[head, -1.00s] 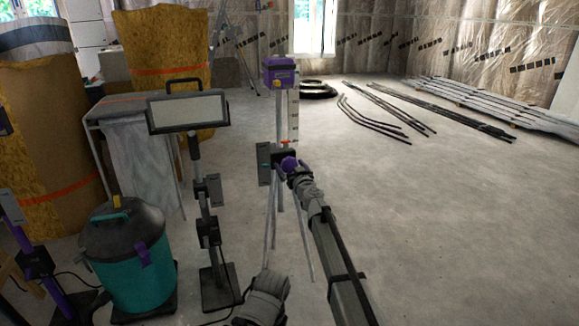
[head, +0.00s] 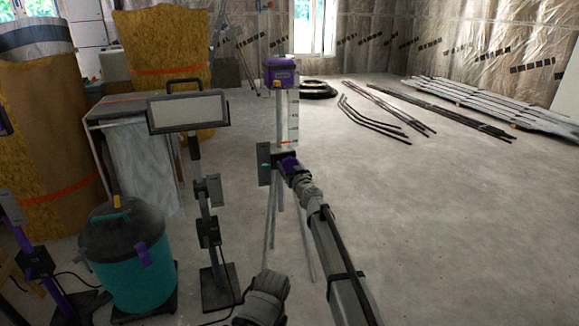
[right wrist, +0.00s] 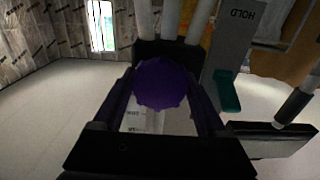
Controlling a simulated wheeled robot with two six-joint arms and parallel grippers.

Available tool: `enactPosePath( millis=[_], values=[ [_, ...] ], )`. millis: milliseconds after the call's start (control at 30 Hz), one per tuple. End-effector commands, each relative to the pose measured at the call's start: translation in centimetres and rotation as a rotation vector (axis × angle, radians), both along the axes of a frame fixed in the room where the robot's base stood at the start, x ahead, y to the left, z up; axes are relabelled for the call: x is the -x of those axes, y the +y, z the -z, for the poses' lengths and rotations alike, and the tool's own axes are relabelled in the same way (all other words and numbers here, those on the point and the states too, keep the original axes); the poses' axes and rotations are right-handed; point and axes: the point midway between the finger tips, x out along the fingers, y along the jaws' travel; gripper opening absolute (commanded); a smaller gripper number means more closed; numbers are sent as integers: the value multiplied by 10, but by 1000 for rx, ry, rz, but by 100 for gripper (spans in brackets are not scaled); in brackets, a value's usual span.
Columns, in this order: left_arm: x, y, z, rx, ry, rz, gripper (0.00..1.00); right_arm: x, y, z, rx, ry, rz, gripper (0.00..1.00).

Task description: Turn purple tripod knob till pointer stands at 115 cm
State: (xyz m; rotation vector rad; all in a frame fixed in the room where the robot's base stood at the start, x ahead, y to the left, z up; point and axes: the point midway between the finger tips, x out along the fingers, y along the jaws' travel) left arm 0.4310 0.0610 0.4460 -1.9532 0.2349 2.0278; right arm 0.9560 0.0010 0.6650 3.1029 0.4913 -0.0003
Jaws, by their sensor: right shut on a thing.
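The tripod stands mid-view in the head view, with a purple box (head: 280,73) on top and a pale scale strip (head: 293,112) below it. A small orange-red pointer (head: 286,142) is at the strip's lower part; the numbers are too small to read. My right gripper (head: 289,166) is at the tripod's dark block. In the right wrist view its fingers (right wrist: 160,90) are on both sides of the round purple knob (right wrist: 161,84), shut on it. In this view a grey plate marked HOLD (right wrist: 233,38) and a teal lever (right wrist: 226,91) are beside the knob.
A work lamp (head: 188,112) on a stand is left of the tripod. A teal vacuum (head: 128,270) and a sheet-draped table (head: 140,165) are further left. Bent dark bars (head: 375,120) lie behind on the right. The floor to the right is open.

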Motion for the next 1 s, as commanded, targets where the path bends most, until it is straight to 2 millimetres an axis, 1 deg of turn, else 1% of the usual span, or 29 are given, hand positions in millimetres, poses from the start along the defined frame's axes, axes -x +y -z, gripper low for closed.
enactPosePath(
  millis=[33, 67, 233, 367, 1000],
  values=[
    [0, 0, 0, 0, 0, 0, 50, 0, 0, 0, 0, 0, 0, 21],
    [0, 0, 0, 0, 0, 0, 50, 0, 0, 0, 0, 0, 0, 19],
    [0, 0, 0, 0, 0, 0, 50, 0, 0, 0, -14, 5, 0, 19],
    [0, 0, 0, 0, 0, 0, 50, 0, 0, 0, -59, 19, 0, 19],
    [0, 0, 0, 0, 0, 0, 50, 0, 0, 0, -475, 154, 0, 19]
  ],
)
